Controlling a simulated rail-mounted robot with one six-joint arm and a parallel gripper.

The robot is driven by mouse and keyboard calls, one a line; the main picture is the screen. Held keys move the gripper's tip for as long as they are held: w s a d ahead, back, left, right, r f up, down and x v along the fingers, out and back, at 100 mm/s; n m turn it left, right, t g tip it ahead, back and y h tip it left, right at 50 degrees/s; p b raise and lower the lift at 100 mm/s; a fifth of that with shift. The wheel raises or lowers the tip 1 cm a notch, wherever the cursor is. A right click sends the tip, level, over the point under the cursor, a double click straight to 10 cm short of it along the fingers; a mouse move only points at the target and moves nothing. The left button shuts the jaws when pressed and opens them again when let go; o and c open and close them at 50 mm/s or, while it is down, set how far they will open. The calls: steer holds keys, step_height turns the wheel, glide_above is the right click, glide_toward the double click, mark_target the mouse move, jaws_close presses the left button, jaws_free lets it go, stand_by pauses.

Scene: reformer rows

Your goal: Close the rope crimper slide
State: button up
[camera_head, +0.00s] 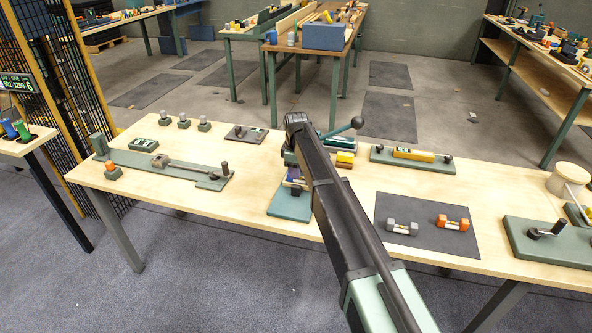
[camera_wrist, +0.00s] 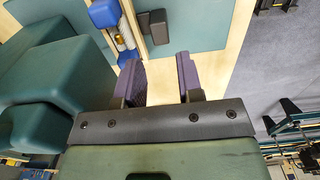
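No label marks the rope crimper, so I cannot be sure which fixture it is. The fixture nearest my gripper has a teal plate (camera_head: 290,207) at the table's front edge, mostly hidden behind my arm. A small dark block (camera_wrist: 153,25) lies on teal in the wrist view, beyond my fingertips. In the head view my gripper (camera_head: 295,177) is low over the middle fixture, largely covered by my arm.
A lever with a black ball (camera_head: 357,122) rises behind my arm. A long green fixture (camera_head: 150,163) lies left. A dark mat (camera_head: 428,226) with two small clamp-like pieces lies right. In the wrist view, a blue-ended part (camera_wrist: 105,14) is left of the block.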

step_height(320, 180, up, 3)
steer(key=shift+f+p, duration=0.1)
steer(key=shift+p, duration=0.4)
